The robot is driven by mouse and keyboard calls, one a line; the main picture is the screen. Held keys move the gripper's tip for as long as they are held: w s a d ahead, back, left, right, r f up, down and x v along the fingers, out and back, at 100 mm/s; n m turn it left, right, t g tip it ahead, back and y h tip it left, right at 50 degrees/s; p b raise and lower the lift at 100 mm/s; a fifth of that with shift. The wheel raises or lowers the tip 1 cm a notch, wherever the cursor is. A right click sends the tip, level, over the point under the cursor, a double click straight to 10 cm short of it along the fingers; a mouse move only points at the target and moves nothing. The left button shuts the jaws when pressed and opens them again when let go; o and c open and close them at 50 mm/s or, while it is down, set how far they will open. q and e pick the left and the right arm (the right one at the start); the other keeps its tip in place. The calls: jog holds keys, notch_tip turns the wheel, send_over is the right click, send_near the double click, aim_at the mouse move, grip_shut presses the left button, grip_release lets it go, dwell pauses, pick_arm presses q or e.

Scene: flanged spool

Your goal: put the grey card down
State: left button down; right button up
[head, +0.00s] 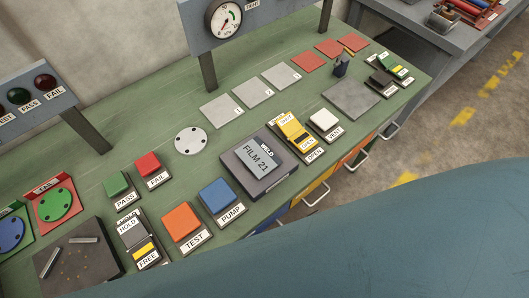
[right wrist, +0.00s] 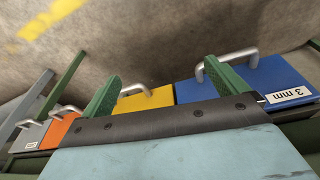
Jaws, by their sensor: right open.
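A grey card marked FILM 21 (head: 259,156) lies on a dark square block (head: 268,183) with a WELD label, near the bench's front edge in the head view. My right gripper (right wrist: 162,72) shows only in the right wrist view. Its two green fingers are wide apart with nothing between them. It is over the drawer fronts and floor, away from the card. My left gripper is in neither view.
The green bench (head: 150,180) carries orange TEST (head: 182,221) and blue PUMP (head: 217,195) buttons, a yellow switch (head: 294,133), a white button (head: 323,120) and a grey plate (head: 352,98). Drawer handles (right wrist: 228,55) stick out in front. My blue arm fills the lower right of the head view.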

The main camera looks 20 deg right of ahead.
jog(key=w+a+r+t+y+p, duration=0.1)
jog(key=w+r, duration=0.1)
jog(key=r, duration=0.7)
jog(key=w+a+r, duration=0.2)
jog(key=w+r, duration=0.1)
jog(key=r, duration=0.7)
jog(key=w+a+r+n+g+y, duration=0.1)
jog(key=w+a+r, duration=0.25)
jog(key=a, duration=0.25)
jog(key=w+a+r+n+y, duration=0.1)
jog(key=w+a+r+n, duration=0.15)
jog(key=w+a, duration=0.25)
notch_tip(320, 180, up, 5)
jog(key=m+g+h, duration=0.2)
jog(key=h, duration=0.1)
send_over(261, 159)
notch_tip(261, 159, down, 13)
jog(key=shift+f+b, duration=0.1)
jog(key=shift+b, duration=0.3)
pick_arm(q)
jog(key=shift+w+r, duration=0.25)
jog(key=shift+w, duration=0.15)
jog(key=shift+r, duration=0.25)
pick_arm(e)
jog(key=shift+a, duration=0.1)
jog(key=shift+c, duration=0.5)
jog(key=c, duration=1)
